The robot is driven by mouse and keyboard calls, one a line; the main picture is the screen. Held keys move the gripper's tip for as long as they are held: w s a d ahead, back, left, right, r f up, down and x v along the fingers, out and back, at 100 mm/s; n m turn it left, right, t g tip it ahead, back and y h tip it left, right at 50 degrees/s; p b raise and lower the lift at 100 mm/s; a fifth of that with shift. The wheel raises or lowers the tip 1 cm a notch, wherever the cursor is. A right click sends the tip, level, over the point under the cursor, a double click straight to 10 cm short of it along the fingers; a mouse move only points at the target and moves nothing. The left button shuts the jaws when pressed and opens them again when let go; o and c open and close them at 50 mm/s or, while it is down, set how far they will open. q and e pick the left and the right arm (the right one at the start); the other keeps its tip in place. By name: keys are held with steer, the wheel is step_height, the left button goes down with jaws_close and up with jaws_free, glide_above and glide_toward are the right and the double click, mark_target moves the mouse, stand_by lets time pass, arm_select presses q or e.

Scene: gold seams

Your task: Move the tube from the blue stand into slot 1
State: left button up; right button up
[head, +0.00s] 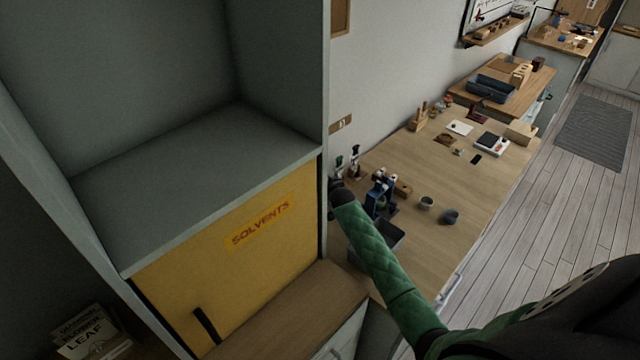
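A blue stand (376,192) stands on the wooden workbench, just right of the yellow cabinet. A small greenish thing shows at it, too small to tell whether it is the tube. No numbered slot can be made out. My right arm, in a green quilted sleeve, reaches from the lower right across the bench front. Its dark end, around my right gripper (338,190), lies left of the blue stand against the cabinet's edge. The fingers are too small and partly hidden to read. My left gripper is not in view.
A yellow cabinet (230,262) marked SOLVENTS, with an empty grey shelf (200,180) above, fills the left side. The workbench (470,185) holds a dark tray (385,240), two grey cups (450,216), a wooden rack (418,118) and a white device (491,143).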

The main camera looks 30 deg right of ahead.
steer(key=shift+f, duration=0.5)
steer(key=o, duration=1)
steer(key=shift+o, duration=0.2)
steer(key=shift+f, duration=0.25)
steer(key=shift+o, duration=0.6)
